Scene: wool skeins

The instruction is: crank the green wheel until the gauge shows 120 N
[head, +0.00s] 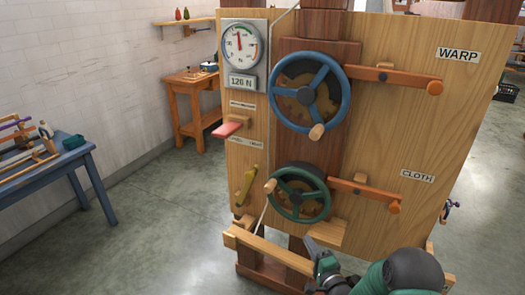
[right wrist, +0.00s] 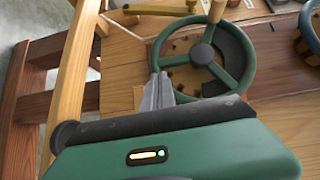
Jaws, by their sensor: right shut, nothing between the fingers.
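The green wheel (head: 297,199) is on the lower front of the wooden panel, with its pale wooden crank knob (head: 270,186) at the upper left of its rim. The wheel also shows in the right wrist view (right wrist: 203,54), its knob (right wrist: 217,10) at the top there. The round gauge (head: 240,45) is at the panel's upper left; its display (head: 242,81) seems to read 126 N, the last digit small. My right gripper (head: 312,246) is shut and empty, below the green wheel and apart from the knob. Its fingers (right wrist: 158,90) appear near the rim in the wrist view. My left gripper is not in view.
A blue wheel (head: 308,92) sits above the green one. Orange-brown levers (head: 395,78) (head: 365,192) reach right beside the wheels. A red handle (head: 228,130) and yellow lever (head: 246,186) are at left. A wooden bar (head: 268,250) crosses below. A blue table (head: 50,172) stands far left.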

